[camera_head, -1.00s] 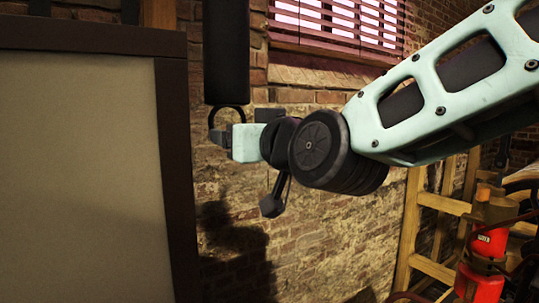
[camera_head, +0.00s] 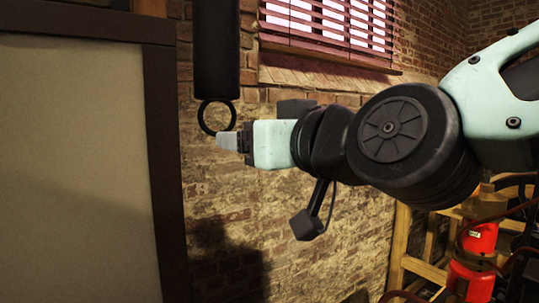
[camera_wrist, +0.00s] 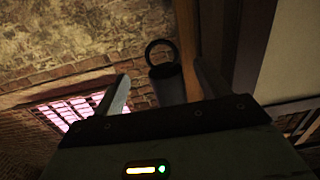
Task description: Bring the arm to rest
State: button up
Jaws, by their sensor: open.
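My gripper (camera_head: 226,141) is at the end of my pale green arm, pointing left in the head view. Its two fingers stand apart in the wrist view (camera_wrist: 162,76), with nothing held between them. A black ring (camera_head: 202,122) hangs at the lower end of a thick black bar (camera_head: 216,50). In the head view the fingertips show just below and right of the ring, partly over its edge. In the wrist view the ring (camera_wrist: 149,46) appears beyond the fingers, between their tips. Whether a finger touches it I cannot tell.
A large pale panel with a dark frame (camera_head: 166,170) stands close at the left. A brick wall (camera_head: 330,250) with a blinded window (camera_head: 325,30) is behind. A red cylinder (camera_head: 478,240) and a wooden ladder-like frame (camera_head: 402,240) stand at the lower right.

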jog(key=s+d+f+n+g+h, duration=0.1)
jog(key=s+d+f+g+h, duration=0.2)
jog(key=f, duration=0.7)
jog(key=s+d+f+g+h, duration=0.1)
jog(key=s+f+g, duration=0.25)
jog(key=f, duration=0.65)
jog(key=s+d+f+g+h+b, duration=0.1)
jog(key=s+d+f+g+h, duration=0.5)
jog(key=s+d+f, duration=0.5)
jog(key=d+f+g, duration=0.1)
jog(key=d, duration=0.2)
jog(key=shift+s+d+f+m, duration=0.15)
jog(key=shift+s+f+m, duration=0.1)
jog(key=shift+m, duration=0.15)
